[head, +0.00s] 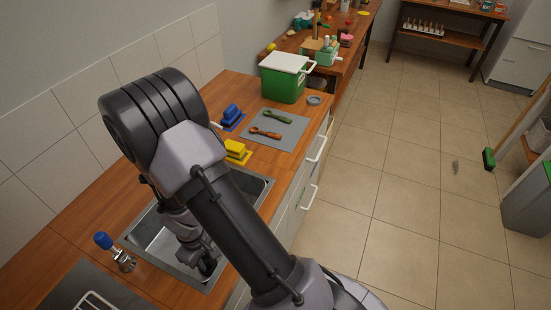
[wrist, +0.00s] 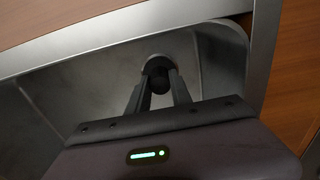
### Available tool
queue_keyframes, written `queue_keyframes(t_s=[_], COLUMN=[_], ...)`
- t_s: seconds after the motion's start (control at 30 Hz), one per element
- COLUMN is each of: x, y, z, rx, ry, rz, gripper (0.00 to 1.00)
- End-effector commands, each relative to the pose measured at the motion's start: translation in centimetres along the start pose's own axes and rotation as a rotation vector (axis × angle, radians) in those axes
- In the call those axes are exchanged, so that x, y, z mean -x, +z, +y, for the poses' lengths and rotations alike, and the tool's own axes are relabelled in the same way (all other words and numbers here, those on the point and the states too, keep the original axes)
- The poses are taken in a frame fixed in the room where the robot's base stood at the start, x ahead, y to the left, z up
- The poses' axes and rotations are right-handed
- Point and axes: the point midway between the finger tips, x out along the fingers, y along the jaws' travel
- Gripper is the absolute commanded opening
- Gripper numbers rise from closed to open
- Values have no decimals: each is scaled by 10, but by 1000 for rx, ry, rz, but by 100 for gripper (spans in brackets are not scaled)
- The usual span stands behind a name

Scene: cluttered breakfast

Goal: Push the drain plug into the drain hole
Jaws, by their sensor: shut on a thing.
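My gripper (wrist: 158,88) reaches down into the steel sink (wrist: 130,28), its two fingers closed on a small dark, round drain plug (wrist: 157,66). The plug sits between the fingertips, and the fingers cover part of it. In the head view my gripper (head: 207,268) is low inside the sink basin (head: 158,232), near its front right side, and the plug cannot be made out there. I cannot see the drain hole in either view. Whether the plug touches the basin floor is not clear.
Yellow (head: 237,151) and blue (head: 231,117) block-shaped items, a grey mat (head: 285,142) with two tools, and a green box with a white lid (head: 283,83) lie beyond the sink. The sink walls surround my gripper closely.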

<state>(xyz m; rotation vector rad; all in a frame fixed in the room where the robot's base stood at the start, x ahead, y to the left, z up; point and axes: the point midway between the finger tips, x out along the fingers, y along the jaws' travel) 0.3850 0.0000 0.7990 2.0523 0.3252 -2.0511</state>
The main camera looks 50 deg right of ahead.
Motion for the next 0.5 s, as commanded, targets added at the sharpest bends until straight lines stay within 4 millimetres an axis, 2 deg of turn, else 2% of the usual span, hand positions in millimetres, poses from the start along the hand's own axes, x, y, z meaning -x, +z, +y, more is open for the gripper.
queue_keyframes(t_s=[0.5], x=[-5], y=[0], z=[0], rx=[0], ry=[0], rz=[0], gripper=[0])
